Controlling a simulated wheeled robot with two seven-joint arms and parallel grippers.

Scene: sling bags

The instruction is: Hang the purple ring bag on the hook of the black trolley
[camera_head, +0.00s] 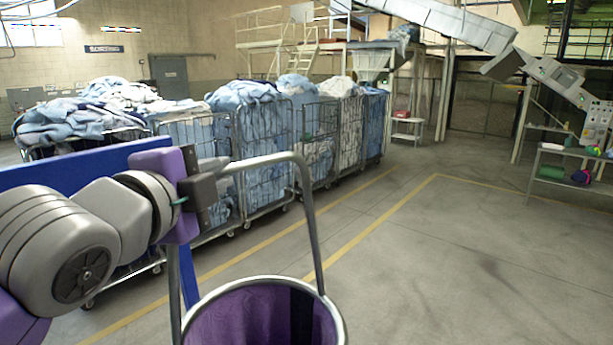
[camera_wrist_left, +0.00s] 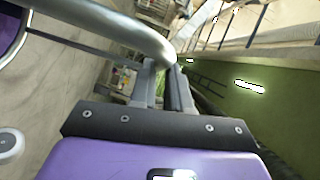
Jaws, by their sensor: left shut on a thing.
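The purple ring bag (camera_head: 262,318) hangs open at the bottom of the head view, with a grey metal ring around its mouth and a purple inside. A tall grey tube handle (camera_head: 309,215) rises from the ring. My left gripper (camera_head: 212,178) is shut on the handle's upper left end. In the left wrist view the grey tube (camera_wrist_left: 105,28) runs down to the closed fingers (camera_wrist_left: 166,88), and a bit of the purple bag (camera_wrist_left: 9,32) shows at the top left. The bag's lower part is out of frame. I cannot make out a black trolley or its hook.
Wire cage trolleys (camera_head: 265,160) full of blue and white laundry stand behind the bag. A blue panel (camera_head: 85,165) lies behind my left arm. A shelf cart (camera_head: 565,170) stands at the right. The floor (camera_head: 460,265) on the right is clear.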

